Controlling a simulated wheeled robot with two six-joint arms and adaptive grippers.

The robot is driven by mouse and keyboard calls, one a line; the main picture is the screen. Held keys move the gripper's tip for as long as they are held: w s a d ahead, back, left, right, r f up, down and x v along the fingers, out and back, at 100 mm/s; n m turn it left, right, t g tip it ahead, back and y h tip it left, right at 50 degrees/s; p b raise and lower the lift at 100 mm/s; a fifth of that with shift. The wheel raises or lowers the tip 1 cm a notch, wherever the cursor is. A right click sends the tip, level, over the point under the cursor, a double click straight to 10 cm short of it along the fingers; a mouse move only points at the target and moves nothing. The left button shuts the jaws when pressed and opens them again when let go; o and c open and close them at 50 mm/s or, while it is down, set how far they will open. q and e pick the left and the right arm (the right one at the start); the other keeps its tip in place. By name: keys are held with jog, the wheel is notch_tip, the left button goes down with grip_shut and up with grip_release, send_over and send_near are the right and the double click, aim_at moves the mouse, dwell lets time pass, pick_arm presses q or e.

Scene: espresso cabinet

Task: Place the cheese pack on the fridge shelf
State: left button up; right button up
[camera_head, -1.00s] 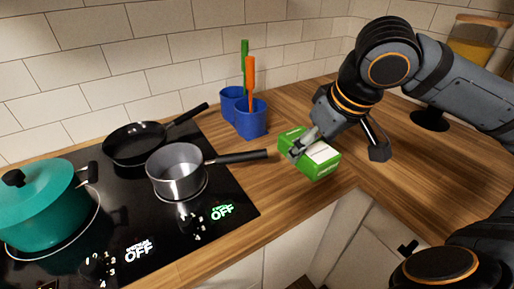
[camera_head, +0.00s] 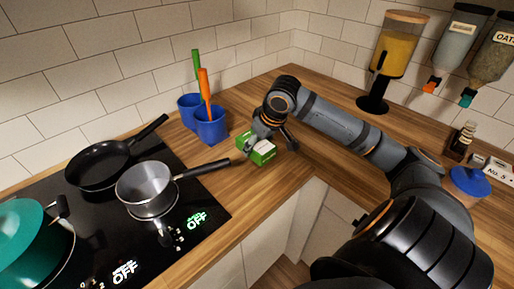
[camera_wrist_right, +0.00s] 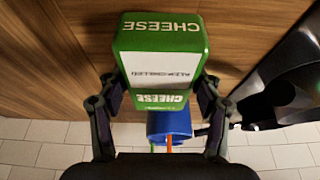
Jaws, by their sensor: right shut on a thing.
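The cheese pack (camera_head: 262,151) is a green box with a white label, at the corner of the wooden counter. My right gripper (camera_head: 262,139) is shut on it; in the right wrist view the two fingers (camera_wrist_right: 155,100) press its opposite sides. The word CHEESE shows on the pack (camera_wrist_right: 160,60) in the right wrist view. I cannot tell whether the pack touches the counter. No fridge shelf is in view. My left gripper is not in view.
A saucepan (camera_head: 146,188), a black frying pan (camera_head: 97,165) and a teal pot (camera_head: 30,240) stand on the hob. Blue utensil holders (camera_head: 211,128) stand left of the pack. Dispensers (camera_head: 398,45) are at the back right. Counter (camera_head: 330,160) right of the pack is partly clear.

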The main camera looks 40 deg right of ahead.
jog(key=shift+w+d+f, duration=0.1)
jog(key=shift+w+f, duration=0.2)
jog(key=shift+f, duration=0.15)
jog(key=shift+w+d+f, duration=0.1)
jog(key=shift+f, duration=1.55)
jog(key=shift+f, duration=0.15)
jog(key=o, duration=1.4)
jog(key=shift+c, duration=0.2)
